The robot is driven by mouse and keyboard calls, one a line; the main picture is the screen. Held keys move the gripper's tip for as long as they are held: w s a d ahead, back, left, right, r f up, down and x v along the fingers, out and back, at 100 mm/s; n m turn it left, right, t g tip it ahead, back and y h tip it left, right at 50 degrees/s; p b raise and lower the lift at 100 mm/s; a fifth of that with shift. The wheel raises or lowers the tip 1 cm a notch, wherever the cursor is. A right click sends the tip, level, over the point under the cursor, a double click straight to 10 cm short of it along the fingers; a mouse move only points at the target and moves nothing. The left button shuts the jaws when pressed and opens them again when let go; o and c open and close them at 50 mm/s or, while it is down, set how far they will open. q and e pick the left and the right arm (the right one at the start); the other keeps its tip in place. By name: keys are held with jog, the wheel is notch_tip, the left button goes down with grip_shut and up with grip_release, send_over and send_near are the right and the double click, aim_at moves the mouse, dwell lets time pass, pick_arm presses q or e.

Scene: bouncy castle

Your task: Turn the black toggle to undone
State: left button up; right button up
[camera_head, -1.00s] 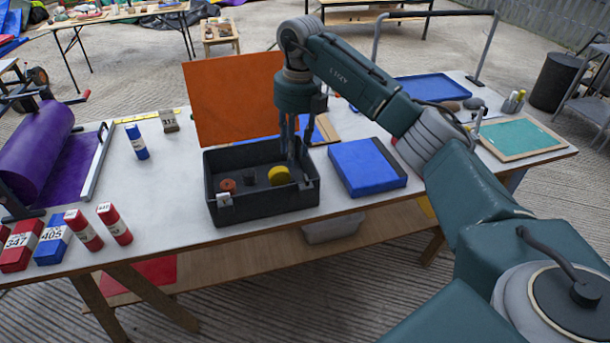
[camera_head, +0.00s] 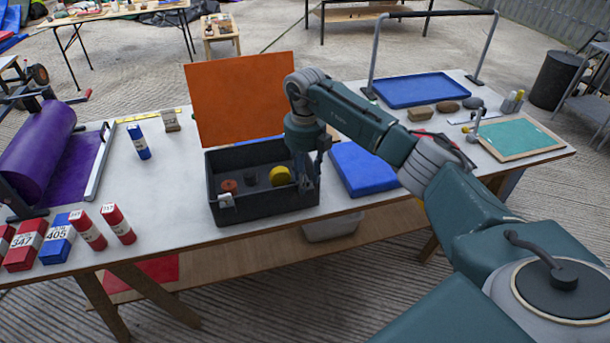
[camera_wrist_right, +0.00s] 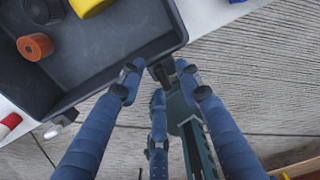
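A dark open box (camera_head: 262,203) stands at the table's front, with an orange panel (camera_head: 235,100) upright behind it. A pale latch (camera_head: 227,200) is on its front wall at left; it also shows in the wrist view (camera_wrist_right: 62,118). A small black part (camera_wrist_right: 162,72), perhaps the black toggle, sits at the box's rim between my right fingertips; its setting cannot be told. My right gripper (camera_head: 306,182) is at the box's front right corner. In the wrist view its blue fingers (camera_wrist_right: 157,80) are spread apart. My left gripper is not in view.
In the box lie a yellow disc (camera_head: 280,175), an orange-red piece (camera_head: 229,186) and a black piece (camera_head: 249,179). A blue case (camera_head: 362,170) stands close on the right. Red and blue blocks (camera_head: 57,240) stand at left. The table between them and the box is clear.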

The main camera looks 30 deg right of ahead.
grip_shut()
